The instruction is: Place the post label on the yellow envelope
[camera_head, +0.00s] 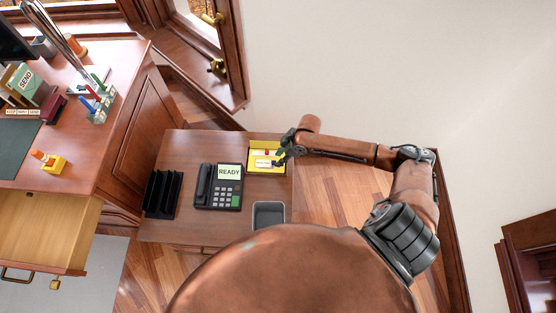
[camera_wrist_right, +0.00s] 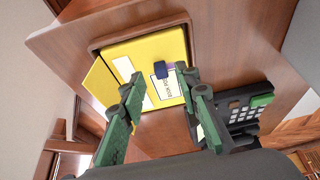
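A yellow envelope (camera_head: 256,168) lies at the back right of the small wooden table; the right wrist view shows its yellow surface (camera_wrist_right: 112,57) within a raised wooden rim. A white printed label (camera_wrist_right: 162,88) with a purple edge lies over the yellow, with a small dark blue block (camera_wrist_right: 161,72) at its upper edge. I cannot tell whether the label is flat against the yellow. My right gripper (camera_head: 279,160) is over the right side of the envelope. In the wrist view its fingers (camera_wrist_right: 160,78) are apart, on either side of the label. My left gripper is not in view.
A phone-like device (camera_head: 219,187) reading READY, a black rack (camera_head: 161,194) and a grey bin (camera_head: 269,214) stand on the small table. A larger desk (camera_head: 120,85) with stamps and an open drawer (camera_head: 42,232) is at the left. Bare tabletop lies between the device and the bin.

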